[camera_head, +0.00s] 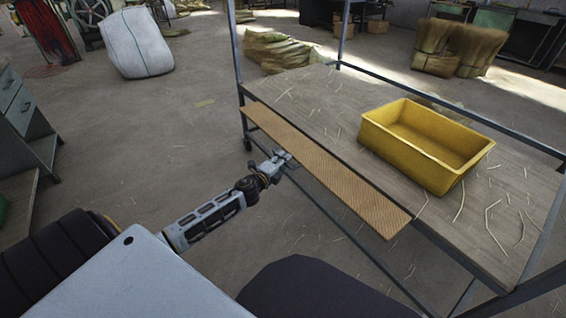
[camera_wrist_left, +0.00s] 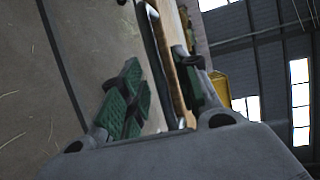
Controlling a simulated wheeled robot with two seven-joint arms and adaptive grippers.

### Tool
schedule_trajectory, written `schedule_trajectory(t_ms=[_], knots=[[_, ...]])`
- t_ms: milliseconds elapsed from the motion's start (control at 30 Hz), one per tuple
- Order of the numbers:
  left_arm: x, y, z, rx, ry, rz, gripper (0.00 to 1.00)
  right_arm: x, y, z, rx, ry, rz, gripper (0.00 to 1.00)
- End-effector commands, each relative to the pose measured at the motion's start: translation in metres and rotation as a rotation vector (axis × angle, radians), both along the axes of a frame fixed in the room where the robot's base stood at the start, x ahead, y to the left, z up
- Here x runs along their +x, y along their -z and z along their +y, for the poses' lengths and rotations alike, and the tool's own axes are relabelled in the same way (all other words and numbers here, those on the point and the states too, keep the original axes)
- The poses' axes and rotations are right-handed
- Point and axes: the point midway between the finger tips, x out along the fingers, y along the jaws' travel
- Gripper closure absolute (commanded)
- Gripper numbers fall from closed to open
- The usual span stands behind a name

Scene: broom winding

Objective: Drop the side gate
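The side gate is a long tan, perforated-looking board (camera_head: 325,165) along the near-left edge of the cart's table top. It looks raised, close to level with the top or slightly tilted; its exact angle is hard to tell. My left gripper (camera_head: 284,158) is at the outer long edge of the board, near its middle. In the left wrist view, the green-padded fingers (camera_wrist_left: 160,92) are spread apart. The board's tan edge (camera_wrist_left: 172,50) runs between them, close to the right finger and apart from the left one. Contact is unclear. My right gripper is in neither view.
The cart's table top (camera_head: 300,95) holds a yellow bin (camera_head: 425,145) and scattered straw. Thin metal posts (camera_head: 236,45) and rails frame the cart. Bundles of straw (camera_head: 280,50) and a white sack (camera_head: 137,45) stand behind.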

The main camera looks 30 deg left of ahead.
Motion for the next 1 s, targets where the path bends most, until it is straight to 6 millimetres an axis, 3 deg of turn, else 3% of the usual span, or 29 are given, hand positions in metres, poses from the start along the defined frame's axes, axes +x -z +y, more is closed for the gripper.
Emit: schedule_trajectory(t_ms=[467, 700, 1000], knots=[[0.0042, 0.0003, 0.0005, 0.000, -0.001, 0.000, 0.68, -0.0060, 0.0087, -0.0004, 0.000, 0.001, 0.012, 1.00], [0.0042, 0.0003, 0.0004, 0.000, -0.001, 0.000, 0.99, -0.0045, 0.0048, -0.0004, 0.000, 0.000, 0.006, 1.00], [0.0041, 0.0006, 0.0004, 0.000, -0.001, 0.001, 1.00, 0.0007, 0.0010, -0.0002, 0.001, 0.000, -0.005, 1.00]])
